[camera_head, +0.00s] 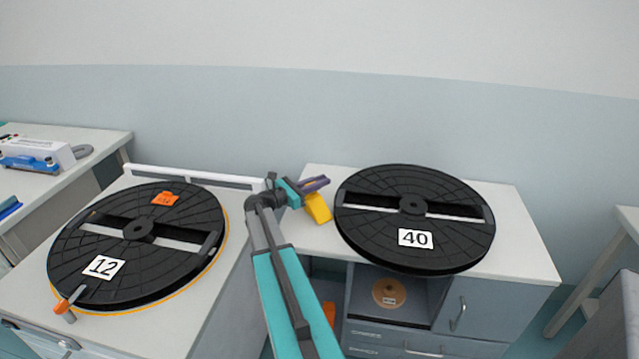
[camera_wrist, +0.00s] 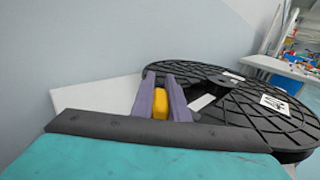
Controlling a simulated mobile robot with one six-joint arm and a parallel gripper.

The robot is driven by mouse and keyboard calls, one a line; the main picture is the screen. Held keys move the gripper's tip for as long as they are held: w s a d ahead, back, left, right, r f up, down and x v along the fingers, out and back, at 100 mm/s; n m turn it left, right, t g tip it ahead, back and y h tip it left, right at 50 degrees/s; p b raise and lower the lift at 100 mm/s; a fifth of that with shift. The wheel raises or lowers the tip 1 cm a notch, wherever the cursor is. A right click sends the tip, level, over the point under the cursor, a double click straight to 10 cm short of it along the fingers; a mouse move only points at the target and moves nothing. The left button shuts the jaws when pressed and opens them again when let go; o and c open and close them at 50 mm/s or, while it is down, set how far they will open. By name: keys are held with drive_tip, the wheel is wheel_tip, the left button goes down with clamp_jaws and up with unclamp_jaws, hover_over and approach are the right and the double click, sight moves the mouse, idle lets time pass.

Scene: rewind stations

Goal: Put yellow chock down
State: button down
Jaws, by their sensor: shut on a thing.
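The yellow chock (camera_head: 318,208) is a small wedge-shaped block at the left end of the right cabinet top, just left of the black reel marked 40 (camera_head: 388,192). My gripper (camera_head: 316,184) is above it with purple fingers. In the wrist view the chock (camera_wrist: 160,103) shows between the two fingers (camera_wrist: 160,92), and my gripper is shut on it. The chock is tilted in the head view. I cannot tell whether its lower end touches the cabinet top. Its upper part is hidden by the fingers.
A black reel marked 12 (camera_head: 80,238) lies on the left station, with an orange block (camera_head: 165,199) on it and an orange-handled lever (camera_head: 68,301) at its edge. The right cabinet top (camera_head: 525,240) is bare along its right side. A wall stands behind both.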

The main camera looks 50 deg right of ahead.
drive_tip(key=shift+f, duration=0.2)
drive_tip(key=shift+f, duration=0.15)
drive_tip(key=c, duration=1.7)
unclamp_jaws()
drive_tip(key=shift+a, duration=0.1)
drive_tip(key=b+v, duration=0.1)
drive_tip(key=v, duration=1.1)
drive_tip(key=shift+b, duration=0.3)
